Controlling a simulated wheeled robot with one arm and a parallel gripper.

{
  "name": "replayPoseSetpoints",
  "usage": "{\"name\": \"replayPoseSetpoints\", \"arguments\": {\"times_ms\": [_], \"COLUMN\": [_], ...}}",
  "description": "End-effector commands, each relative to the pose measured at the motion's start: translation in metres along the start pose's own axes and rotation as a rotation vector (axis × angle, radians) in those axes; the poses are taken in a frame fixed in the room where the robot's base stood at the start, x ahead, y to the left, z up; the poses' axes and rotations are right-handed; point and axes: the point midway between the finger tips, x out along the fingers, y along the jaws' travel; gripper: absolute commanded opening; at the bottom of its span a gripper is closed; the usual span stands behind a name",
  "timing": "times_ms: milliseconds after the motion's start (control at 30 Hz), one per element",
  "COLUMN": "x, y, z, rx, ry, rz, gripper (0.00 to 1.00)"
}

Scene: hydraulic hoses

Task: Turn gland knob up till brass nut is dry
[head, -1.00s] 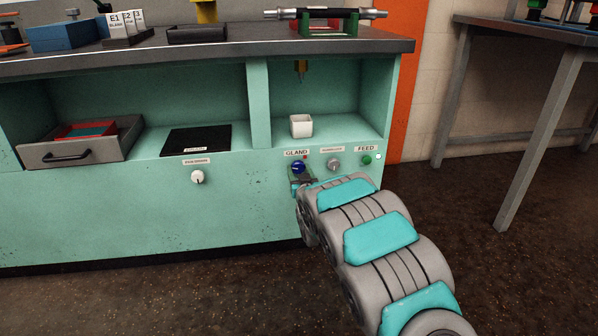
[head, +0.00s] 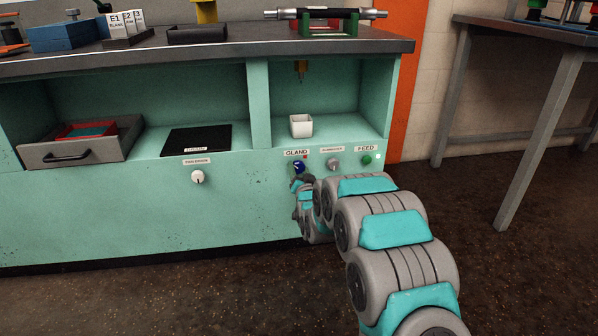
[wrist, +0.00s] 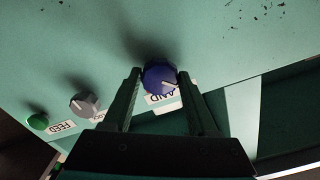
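The blue gland knob (head: 299,167) sits on the green front panel under the GLAND label (head: 297,153). In the wrist view the knob (wrist: 160,78) has a white pointer line towards the lower right of the picture. My gripper (wrist: 160,76) has one dark finger on each side of the knob, with the tips appearing to touch it.
A grey knob (head: 333,163) and a green FEED button (head: 366,160) are right of the gland knob. A white knob (head: 197,177) is further left. A hose (head: 330,13) lies on a stand on the bench top (head: 230,47). The floor in front is clear.

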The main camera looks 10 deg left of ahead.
Motion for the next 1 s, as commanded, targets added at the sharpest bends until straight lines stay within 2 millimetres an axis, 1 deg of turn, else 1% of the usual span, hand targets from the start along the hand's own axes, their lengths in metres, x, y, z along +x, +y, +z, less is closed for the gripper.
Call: {"name": "replayPoseSetpoints", "arguments": {"times_ms": [33, 200, 267, 533, 667, 867, 1000], "x": [0.000, 0.000, 0.000, -0.001, -0.004, -0.021, -0.040], "y": [0.000, 0.000, 0.000, 0.000, 0.000, 0.000, 0.000], "z": [-0.001, 0.000, 0.000, 0.000, 0.000, 0.000, 0.000], "rx": [0.000, -0.001, -0.001, -0.001, -0.001, -0.001, -0.001], "ry": [0.001, 0.000, 0.000, 0.000, -0.002, -0.002, -0.003], "rz": [0.001, 0.000, 0.000, 0.000, 0.001, 0.001, 0.002], "gripper": [0.63, 0.83, 0.88, 0.88, 0.88, 0.88, 0.88]}}
